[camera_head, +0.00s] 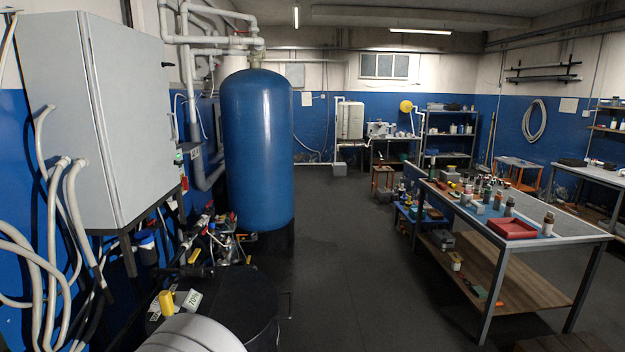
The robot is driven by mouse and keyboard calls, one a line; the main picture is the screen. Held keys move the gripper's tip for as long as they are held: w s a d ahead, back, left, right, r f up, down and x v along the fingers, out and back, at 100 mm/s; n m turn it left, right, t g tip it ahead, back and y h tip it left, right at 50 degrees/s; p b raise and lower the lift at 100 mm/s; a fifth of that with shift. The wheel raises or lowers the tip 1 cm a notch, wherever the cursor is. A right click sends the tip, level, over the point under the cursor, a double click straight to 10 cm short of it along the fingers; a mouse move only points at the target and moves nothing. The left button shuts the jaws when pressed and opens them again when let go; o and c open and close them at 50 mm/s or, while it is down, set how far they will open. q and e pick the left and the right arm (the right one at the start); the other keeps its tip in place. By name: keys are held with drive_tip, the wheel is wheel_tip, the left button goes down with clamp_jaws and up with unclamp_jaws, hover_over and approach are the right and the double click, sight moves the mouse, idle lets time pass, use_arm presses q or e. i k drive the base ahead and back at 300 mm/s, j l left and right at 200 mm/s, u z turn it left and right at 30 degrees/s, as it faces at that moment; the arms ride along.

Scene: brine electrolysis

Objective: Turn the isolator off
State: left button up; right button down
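No part is clearly recognisable as the isolator. A large pale grey cabinet (120,110) stands close at the left. At its right edge is a small switch-like fitting with a green spot (178,157), and a small red part (184,183) sits just below it. Both are too small to tell a handle or its position. Neither gripper is in view.
A tall blue tank (260,150) stands just right of the cabinet. Grey hoses (60,240) hang below the cabinet. Valves and pipe fittings (215,240) crowd the floor between. The middle floor (335,260) is clear.

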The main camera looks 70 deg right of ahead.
sight(185, 182)
drive_tip(key=j+z, duration=0.1)
drive_tip(key=z, duration=1.6)
drive_tip(key=i+l+z, duration=0.5)
drive_tip(key=l, duration=0.15)
drive_tip(key=i+l+z, duration=0.6)
drive_tip(key=i+l, duration=0.15)
drive_tip(key=i, duration=0.2)
drive_tip(key=i+l+z, duration=0.15)
drive_tip(key=i, duration=0.3)
drive_tip(key=i+l+z, duration=0.1)
drive_tip(key=i+l, duration=0.2)
drive_tip(key=i, duration=0.15)
drive_tip(key=i+j+u, duration=0.15)
drive_tip(key=i+u, duration=0.25)
drive_tip(key=i, duration=0.15)
drive_tip(key=i+u, duration=0.35)
drive_tip(key=i, duration=0.15)
drive_tip(key=i+l+u, duration=0.2)
drive_tip(key=i+u, duration=0.2)
drive_tip(key=i, duration=0.15)
drive_tip(key=i+l+u, duration=0.4)
drive_tip(key=i+j+u, duration=0.3)
drive_tip(key=i+u, duration=1.2)
